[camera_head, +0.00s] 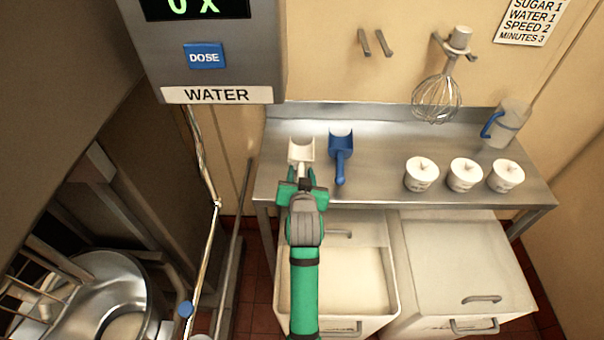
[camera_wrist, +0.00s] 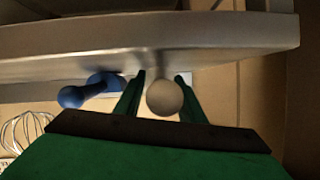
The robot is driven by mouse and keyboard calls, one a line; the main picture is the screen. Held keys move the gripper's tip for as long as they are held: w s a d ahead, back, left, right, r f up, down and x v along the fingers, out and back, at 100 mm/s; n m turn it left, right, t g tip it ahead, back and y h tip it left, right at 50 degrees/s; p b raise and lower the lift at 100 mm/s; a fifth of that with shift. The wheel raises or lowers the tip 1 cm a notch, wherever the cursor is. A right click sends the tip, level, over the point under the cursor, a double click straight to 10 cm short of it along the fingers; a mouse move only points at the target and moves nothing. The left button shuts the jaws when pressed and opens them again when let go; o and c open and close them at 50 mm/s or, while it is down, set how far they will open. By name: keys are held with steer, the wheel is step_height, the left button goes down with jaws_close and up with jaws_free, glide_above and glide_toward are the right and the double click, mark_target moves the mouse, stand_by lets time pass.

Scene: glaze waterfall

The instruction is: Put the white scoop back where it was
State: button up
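The white scoop (camera_head: 301,151) is at the left end of the steel table (camera_head: 380,153), its bowl toward the wall and its handle toward me. My gripper (camera_head: 301,181) is at the handle, with one green finger on each side. In the wrist view, the round white handle end (camera_wrist: 165,97) sits between the fingertips (camera_wrist: 161,74). The gap there looks small, but I cannot tell whether the fingers press on the handle. I also cannot tell whether the scoop rests on the table or is slightly raised.
A blue scoop (camera_head: 341,152) lies close to the right. Several white tubs (camera_head: 421,176) and a jug (camera_head: 508,125) stand farther right. A whisk (camera_head: 437,98) hangs beside two empty-looking wall hooks (camera_head: 374,42). An open bin (camera_head: 344,278) stands below the table, beside a lidded bin (camera_head: 455,255). The water dispenser (camera_head: 207,70) is upper left.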

steer(key=shift+w, duration=0.1)
steer(key=shift+s+r, duration=0.2)
steer(key=a+v, duration=0.1)
steer(key=v, duration=1)
steer(key=s+d+f, duration=0.2)
steer(key=s+f, duration=1)
steer(key=s, duration=0.5)
steer(key=s+n+t+h, duration=0.1)
steer(key=s+t, duration=0.1)
steer(key=s, duration=1.7)
steer(key=shift+s+d+r+n, duration=0.2)
steer(key=shift+s+r+n, duration=0.1)
steer(key=shift+r, duration=0.1)
